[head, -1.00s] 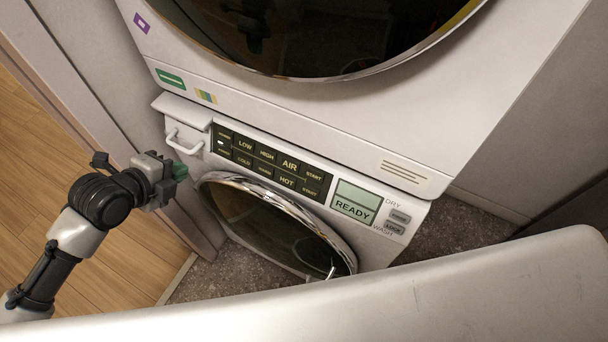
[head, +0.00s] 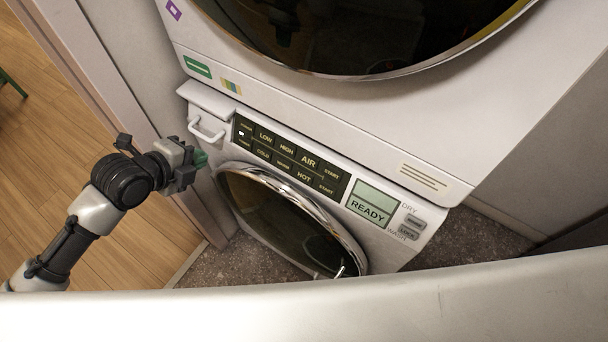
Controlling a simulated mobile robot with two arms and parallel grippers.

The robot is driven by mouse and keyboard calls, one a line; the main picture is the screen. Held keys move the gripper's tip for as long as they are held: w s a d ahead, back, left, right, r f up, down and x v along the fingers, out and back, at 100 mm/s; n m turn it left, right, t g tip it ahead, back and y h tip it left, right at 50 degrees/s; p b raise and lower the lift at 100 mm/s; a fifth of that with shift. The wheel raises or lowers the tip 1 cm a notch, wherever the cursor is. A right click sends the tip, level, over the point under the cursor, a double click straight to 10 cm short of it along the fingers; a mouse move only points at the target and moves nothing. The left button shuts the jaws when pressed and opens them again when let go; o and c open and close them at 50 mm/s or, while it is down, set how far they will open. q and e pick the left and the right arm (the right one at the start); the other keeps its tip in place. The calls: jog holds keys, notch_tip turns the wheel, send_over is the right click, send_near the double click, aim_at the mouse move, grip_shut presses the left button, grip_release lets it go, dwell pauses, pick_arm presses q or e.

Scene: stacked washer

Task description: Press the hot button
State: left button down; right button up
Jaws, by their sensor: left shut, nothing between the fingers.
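The hot button (head: 304,177) is a dark key marked HOT in the lower row of the black button panel (head: 290,161). The panel sits on the front of the white lower washer (head: 395,192). My left gripper (head: 200,160), with green fingertips, is shut and empty. It shows left of the panel, below the white drawer handle in the picture, apart from the hot button. I cannot tell whether it touches the washer. My right gripper is not in view.
The round glass door (head: 290,215) with a chrome rim lies below the panel. The display (head: 370,203) reads READY. The drawer handle (head: 207,131) sticks out at the left. The upper dryer (head: 330,110) stands above. A door frame (head: 85,70) borders the left side.

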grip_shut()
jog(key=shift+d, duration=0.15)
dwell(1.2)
